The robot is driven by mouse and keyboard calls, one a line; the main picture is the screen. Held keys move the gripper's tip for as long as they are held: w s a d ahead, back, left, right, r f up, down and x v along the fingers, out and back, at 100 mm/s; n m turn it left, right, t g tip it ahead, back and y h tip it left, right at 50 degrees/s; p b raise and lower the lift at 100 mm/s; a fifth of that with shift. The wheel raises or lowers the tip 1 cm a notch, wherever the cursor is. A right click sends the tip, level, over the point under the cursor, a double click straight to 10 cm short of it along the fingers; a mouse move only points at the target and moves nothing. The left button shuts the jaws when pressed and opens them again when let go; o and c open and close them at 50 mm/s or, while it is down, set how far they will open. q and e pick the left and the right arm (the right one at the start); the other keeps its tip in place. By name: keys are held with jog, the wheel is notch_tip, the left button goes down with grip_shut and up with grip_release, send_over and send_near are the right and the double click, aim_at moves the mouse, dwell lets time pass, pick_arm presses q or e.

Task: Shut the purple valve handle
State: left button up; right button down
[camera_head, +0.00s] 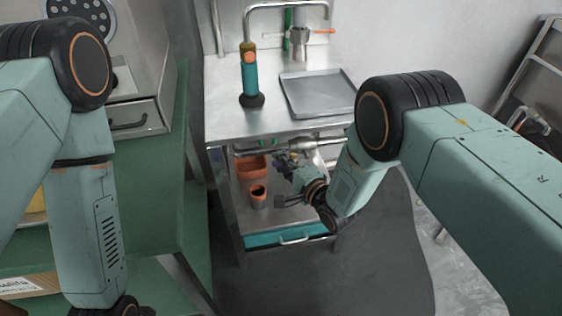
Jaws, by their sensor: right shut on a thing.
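The purple valve handle (281,160) is a small purple patch under the front edge of the metal counter, beside a silver pipe. Much of it is hidden behind my right gripper (290,168). My right arm reaches in from the right, and the gripper is shut on the purple handle; its fingers are small and dark here, so the exact angle of the handle is hard to tell. My left arm hangs down at the left, and its gripper is below the picture's edge.
A metal counter (228,117) carries a grey tray (318,93) and a teal bottle-like tool (250,82). On the shelf below stand an orange-brown bin (251,167) and a small cup (258,196). A green cabinet (160,215) stands left. Open floor lies in front.

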jog(key=shift+r, duration=0.1)
dwell(0.5)
jog(key=m, duration=0.1)
jog(key=r+m+y, duration=0.1)
jog(key=r+m+t, duration=0.1)
jog(key=shift+d+r, duration=0.1)
jog(key=shift+d, duration=0.15)
jog(key=shift+w+d+r+m+t+y, duration=0.1)
jog(key=shift+d+r+m+t+y, duration=0.25)
jog(key=shift+m, duration=0.4)
jog(key=shift+w+d+r+m+t+y, duration=0.1)
jog(key=shift+r+m+t+y, duration=0.15)
jog(key=shift+r+m, duration=0.35)
jog(key=shift+f+m, duration=0.1)
jog(key=shift+m, duration=0.15)
jog(key=c, duration=1.3)
grip_release()
jog(key=shift+c, duration=0.2)
jog(key=v, duration=1.2)
